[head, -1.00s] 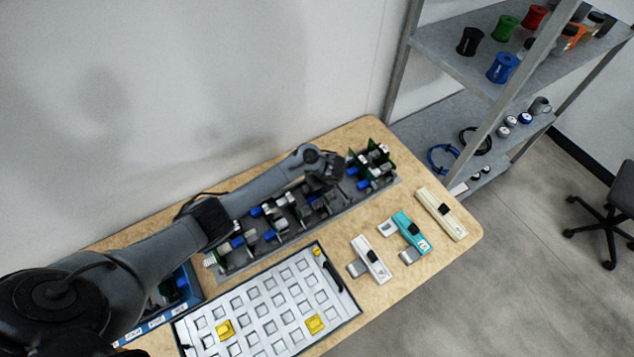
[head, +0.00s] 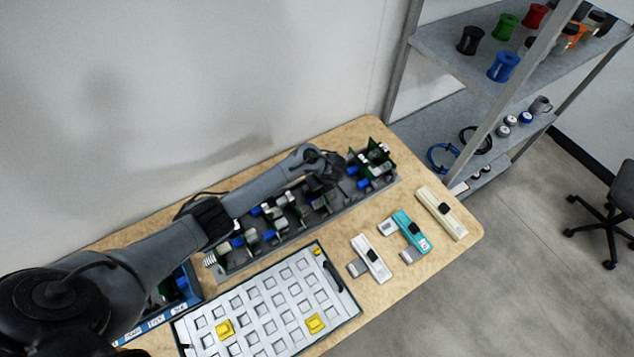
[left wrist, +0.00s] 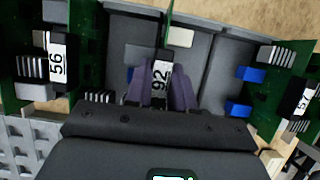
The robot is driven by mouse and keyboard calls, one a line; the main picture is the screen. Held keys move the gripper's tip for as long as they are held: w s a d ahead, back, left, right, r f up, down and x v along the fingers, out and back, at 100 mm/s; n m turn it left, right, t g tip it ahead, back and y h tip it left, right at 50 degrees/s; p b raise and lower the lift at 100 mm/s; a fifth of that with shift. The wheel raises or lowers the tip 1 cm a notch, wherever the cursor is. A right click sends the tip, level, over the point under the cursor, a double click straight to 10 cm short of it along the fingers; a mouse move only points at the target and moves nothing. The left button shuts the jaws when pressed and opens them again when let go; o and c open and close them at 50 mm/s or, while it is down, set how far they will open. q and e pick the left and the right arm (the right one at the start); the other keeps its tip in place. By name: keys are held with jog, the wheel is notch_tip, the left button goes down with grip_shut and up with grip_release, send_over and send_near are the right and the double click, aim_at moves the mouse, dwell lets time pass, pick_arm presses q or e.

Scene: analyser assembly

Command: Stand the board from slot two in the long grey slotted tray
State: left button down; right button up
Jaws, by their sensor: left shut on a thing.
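The long grey slotted tray (head: 318,222) lies along the back of the wooden table with several green boards standing in it; its grey dividers (left wrist: 215,60) also show in the left wrist view. My left gripper (head: 326,177) is over the tray's right half. In the left wrist view my left gripper (left wrist: 160,90) is shut on a green board labelled 92 (left wrist: 160,72), seen nearly edge-on and upright between grey walls. Whether its lower edge is seated is hidden. A board labelled 56 (left wrist: 57,58) stands left and one labelled 57 (left wrist: 301,101) right. My right gripper is not in view.
A white gridded panel (head: 262,305) with yellow pieces lies in front of the tray. A blue bin (head: 190,292) stands at the left. White (head: 372,258), teal (head: 412,231) and cream (head: 441,213) devices lie to the right. A metal shelf (head: 450,42) stands behind.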

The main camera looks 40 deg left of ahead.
pick_arm(q)
jog(key=shift+f, duration=0.15)
jog(key=c, duration=0.9)
grip_release()
jog(key=shift+o, duration=0.7)
jog(key=shift+r+p, duration=0.2)
jog(key=shift+p, duration=0.1)
jog(key=shift+r+p, duration=0.3)
jog(key=shift+p, duration=0.05)
jog(key=shift+r+p, duration=0.65)
jog(key=shift+p, duration=0.1)
jog(key=shift+r+p, duration=0.8)
jog(key=shift+p, duration=0.1)
jog(key=shift+r, duration=0.1)
dwell(0.4)
